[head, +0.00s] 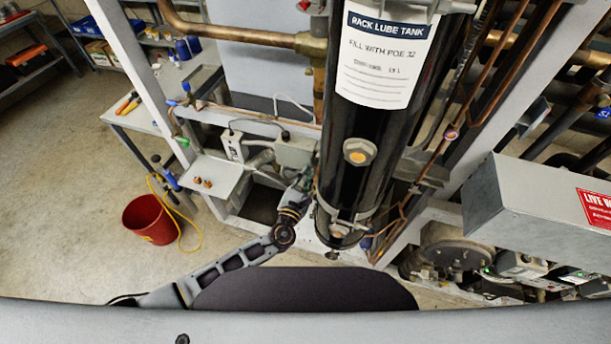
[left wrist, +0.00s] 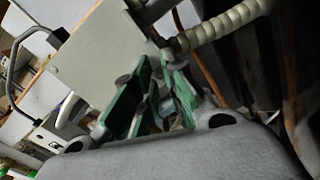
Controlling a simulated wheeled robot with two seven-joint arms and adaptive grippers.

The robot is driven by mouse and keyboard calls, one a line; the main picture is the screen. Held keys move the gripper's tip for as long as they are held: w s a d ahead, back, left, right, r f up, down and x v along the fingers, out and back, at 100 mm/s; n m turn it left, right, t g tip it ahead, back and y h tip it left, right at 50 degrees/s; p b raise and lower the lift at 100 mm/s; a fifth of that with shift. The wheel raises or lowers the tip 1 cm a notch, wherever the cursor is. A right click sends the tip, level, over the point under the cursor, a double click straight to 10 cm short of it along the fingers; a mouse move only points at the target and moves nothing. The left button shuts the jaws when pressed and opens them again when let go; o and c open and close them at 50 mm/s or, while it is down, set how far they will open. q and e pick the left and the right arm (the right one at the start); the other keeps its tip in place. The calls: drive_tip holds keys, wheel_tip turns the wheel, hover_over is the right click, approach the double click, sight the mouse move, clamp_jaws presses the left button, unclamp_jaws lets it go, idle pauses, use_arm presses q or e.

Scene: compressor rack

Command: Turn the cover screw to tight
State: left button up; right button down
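A grey control box (head: 294,152) with a conduit is mounted left of the black tank in the head view. My left gripper (head: 303,183) is just below and right of this box, partly hidden by its own wrist. In the left wrist view, a flat grey cover (left wrist: 100,62) fills the upper left. The green-padded fingers of my left gripper (left wrist: 158,88) reach to the cover's lower right edge. Their tips overlap small dark parts there, so I cannot tell whether they touch or grip anything. I cannot make out the cover screw clearly. My right gripper is in neither view.
The black lube tank (head: 372,128) stands close right of my left gripper. A ribbed conduit (left wrist: 225,25) runs near the fingers in the wrist view. A small shelf (head: 213,176) and a red bucket (head: 151,219) are at left. A grey box (head: 530,212) stands at right.

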use_arm(q)
drive_tip(key=o, duration=0.4)
drive_tip(key=shift+s, duration=0.1)
drive_tip(key=shift+v, duration=5.95)
drive_tip(key=shift+r, duration=0.1)
